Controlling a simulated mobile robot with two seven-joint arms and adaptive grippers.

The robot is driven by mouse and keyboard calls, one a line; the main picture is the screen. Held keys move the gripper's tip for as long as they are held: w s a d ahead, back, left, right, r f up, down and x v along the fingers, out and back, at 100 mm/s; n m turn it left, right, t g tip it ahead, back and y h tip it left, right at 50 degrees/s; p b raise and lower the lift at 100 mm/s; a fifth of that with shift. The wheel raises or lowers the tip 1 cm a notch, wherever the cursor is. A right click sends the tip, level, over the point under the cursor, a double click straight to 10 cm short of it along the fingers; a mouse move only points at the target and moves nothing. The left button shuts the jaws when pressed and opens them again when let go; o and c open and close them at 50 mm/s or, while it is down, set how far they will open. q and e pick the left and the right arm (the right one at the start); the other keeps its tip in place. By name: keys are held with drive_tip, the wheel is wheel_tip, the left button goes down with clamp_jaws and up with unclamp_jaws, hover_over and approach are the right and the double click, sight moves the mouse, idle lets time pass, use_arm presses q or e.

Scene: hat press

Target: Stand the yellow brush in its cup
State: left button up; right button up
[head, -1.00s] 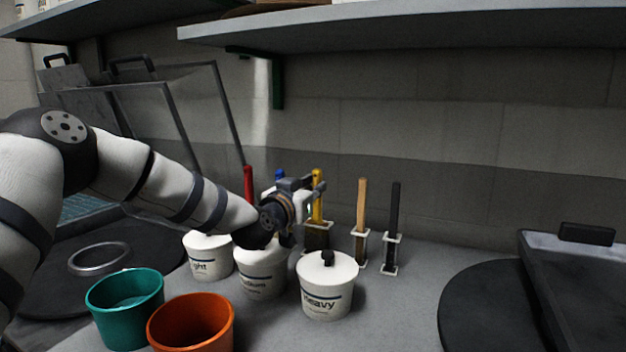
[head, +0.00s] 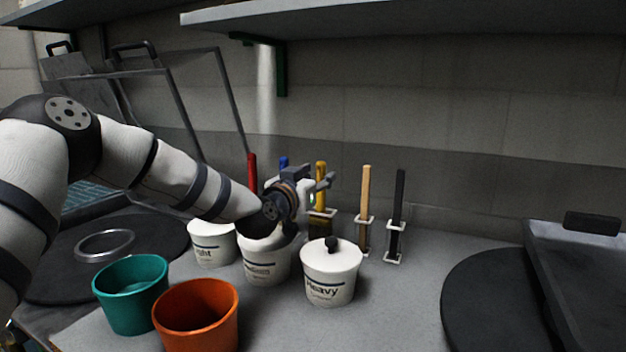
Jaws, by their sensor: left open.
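The yellow brush (head: 320,170) stands upright in the row of brushes by the back wall, between the blue and the tan brush. A white-framed cup (head: 322,213) shows around its lower part, partly behind my left gripper. My left gripper (head: 323,187) is open, with its fingers at the yellow handle. I cannot tell whether the fingers touch the handle or how deep the brush sits. My right gripper is out of view.
A red brush (head: 252,172), a tan brush (head: 366,190) and a black brush (head: 399,195) stand nearby. White lidded pots, including one marked Heavy (head: 331,272), stand in front. Teal (head: 131,310) and orange (head: 196,320) buckets are nearer. A shelf (head: 420,20) hangs above.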

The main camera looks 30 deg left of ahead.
use_arm(q)
drive_tip(key=s, duration=1.2)
drive_tip(key=shift+d, duration=0.35)
